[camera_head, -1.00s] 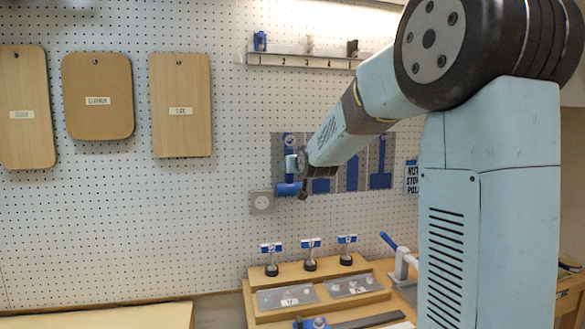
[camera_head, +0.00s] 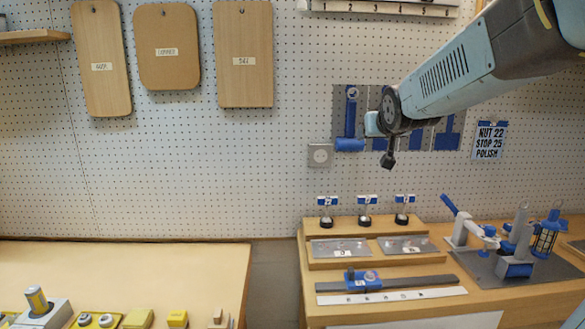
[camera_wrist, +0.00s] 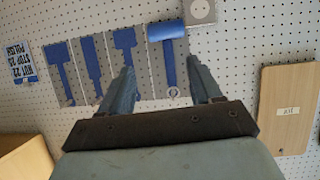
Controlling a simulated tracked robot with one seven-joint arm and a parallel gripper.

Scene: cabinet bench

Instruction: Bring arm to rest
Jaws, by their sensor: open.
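My gripper (camera_head: 380,135) hangs in front of the pegboard wall in the head view, small and partly hidden by the wrist. My arm reaches to it from the upper right. In the wrist view, the two fingers of my gripper (camera_wrist: 165,85) stand wide apart with nothing between them. Beyond them is the grey tool panel (camera_wrist: 142,68) with blue tool shapes. A blue hammer shape (camera_wrist: 167,52) shows between the fingers, apparently on the panel behind. The same hammer shape (camera_head: 350,118) is just left of my gripper in the head view.
A wooden bench (camera_head: 480,300) below holds a stepped stand (camera_head: 365,262) with three small blue-topped pieces, a lever clamp (camera_head: 460,225) and a lantern (camera_head: 547,235). A left bench (camera_head: 130,265) has yellow items along its front. Wooden boards (camera_head: 245,60) hang at upper left.

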